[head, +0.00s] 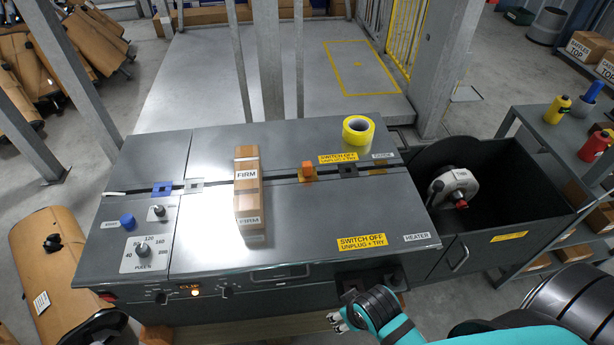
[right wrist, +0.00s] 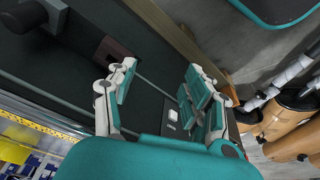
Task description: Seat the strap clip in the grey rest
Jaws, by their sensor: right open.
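A small orange block (head: 307,172) and a flat blue block (head: 162,189) sit along the dark line across the grey bench top; I cannot tell which, if either, is the strap clip. A light grey square piece with a dark centre (head: 193,185), possibly the grey rest, lies just right of the blue block. A dark square piece (head: 347,171) lies right of the orange block. My right gripper (head: 345,318) is low in front of the bench's front edge. In the right wrist view its fingers (right wrist: 160,95) are apart with nothing between them. My left gripper is out of view.
A brown carton (head: 247,190) lies across the dark line on the bench. A yellow tape roll (head: 358,130) stands at the back right. The bench's right front surface is clear.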

